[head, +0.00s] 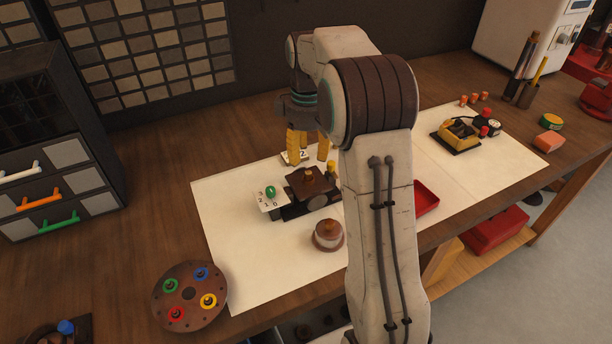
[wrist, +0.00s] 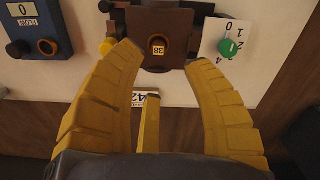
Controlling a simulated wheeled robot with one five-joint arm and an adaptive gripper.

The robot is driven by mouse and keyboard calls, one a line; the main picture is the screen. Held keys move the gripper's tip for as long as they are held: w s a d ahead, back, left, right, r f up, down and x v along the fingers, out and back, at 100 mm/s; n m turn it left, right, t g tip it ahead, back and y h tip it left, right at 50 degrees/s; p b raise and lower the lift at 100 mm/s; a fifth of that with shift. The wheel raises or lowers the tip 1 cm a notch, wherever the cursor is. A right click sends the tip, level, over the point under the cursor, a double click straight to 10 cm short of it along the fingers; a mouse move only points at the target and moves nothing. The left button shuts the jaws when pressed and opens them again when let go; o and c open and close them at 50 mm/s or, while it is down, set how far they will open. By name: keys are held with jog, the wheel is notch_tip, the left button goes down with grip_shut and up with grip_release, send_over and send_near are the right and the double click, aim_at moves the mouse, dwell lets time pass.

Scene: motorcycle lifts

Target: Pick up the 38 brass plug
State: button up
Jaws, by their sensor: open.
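The 38 brass plug (wrist: 158,48) shows in the wrist view with its yellow "38" label, seated in a dark brown block (wrist: 170,22). In the head view, a small brass plug (head: 309,174) stands on top of the brown block (head: 318,187) on the white sheet. My gripper (head: 311,160) has yellow fingers and hangs just behind and above the block. In the wrist view my gripper (wrist: 160,62) is open and empty, its two side fingers spread to either side below the plug. The third finger partly covers a numbered card (wrist: 145,99).
A green knob (head: 271,191) on a white numbered plate is left of the block. A round brown pot (head: 328,235) stands in front, a red tray (head: 426,197) at right. A disc with coloured rings (head: 189,296) lies front left. The sheet's left part is clear.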

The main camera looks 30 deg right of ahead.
aim_at(309, 173)
jog(key=shift+s+d+f, duration=0.1)
jog(key=shift+s+f, duration=0.1)
jog(key=shift+f, duration=1.35)
jog(key=shift+s+d+f, duration=0.1)
jog(key=shift+s+f, duration=0.05)
jog(key=shift+f, duration=1.4)
grip_shut()
